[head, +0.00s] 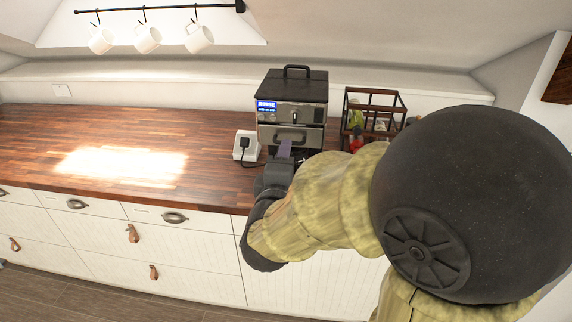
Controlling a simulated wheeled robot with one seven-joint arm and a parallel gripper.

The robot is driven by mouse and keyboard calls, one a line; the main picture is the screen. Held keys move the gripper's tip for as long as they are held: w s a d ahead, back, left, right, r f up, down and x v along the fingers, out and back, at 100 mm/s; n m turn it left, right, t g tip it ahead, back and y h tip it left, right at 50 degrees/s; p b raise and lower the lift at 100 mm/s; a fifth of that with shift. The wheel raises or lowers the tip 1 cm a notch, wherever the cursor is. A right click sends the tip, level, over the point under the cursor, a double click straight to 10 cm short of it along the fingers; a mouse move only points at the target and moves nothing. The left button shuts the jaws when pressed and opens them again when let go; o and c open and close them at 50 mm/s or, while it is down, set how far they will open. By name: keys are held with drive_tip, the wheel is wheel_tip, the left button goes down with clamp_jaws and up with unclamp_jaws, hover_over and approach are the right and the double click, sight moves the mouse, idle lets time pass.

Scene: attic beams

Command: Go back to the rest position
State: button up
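My gripper (284,155) is at the front of a black and silver countertop appliance (292,100), just below its front handle. My wrist and arm hide part of it from the head view. A small purple-grey piece shows at its tip, and I cannot tell whether it is a finger or something else. Whether the gripper touches the appliance is not clear. My arm reaches in from the right, over the counter's front edge.
The wooden counter (110,125) is clear on the left. A white socket block (246,145) with a black plug stands beside the appliance. A dark-framed rack (375,90) with colourful items stands to the right. White mugs (148,40) hang from a rail above. White drawers (170,240) are below.

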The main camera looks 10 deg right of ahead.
wheel_tip(320, 180, down, 11)
drive_tip(key=s+m+g+y+p, duration=0.2)
drive_tip(key=m+g+y, duration=0.4)
drive_tip(key=m+g, duration=0.1)
drive_tip(key=s+d+f+m+g, duration=0.2)
drive_tip(key=s+m+g, duration=0.1)
drive_tip(key=s, duration=0.2)
drive_tip(key=s+d+f+m+g, duration=0.3)
drive_tip(key=s+m+g, duration=0.1)
drive_tip(key=s, duration=0.2)
drive_tip(key=shift+d+f+g+p, duration=0.25)
drive_tip(key=shift+g+p, duration=0.05)
drive_tip(key=shift+p, duration=0.15)
drive_tip(key=shift+s, duration=0.1)
idle(0.7)
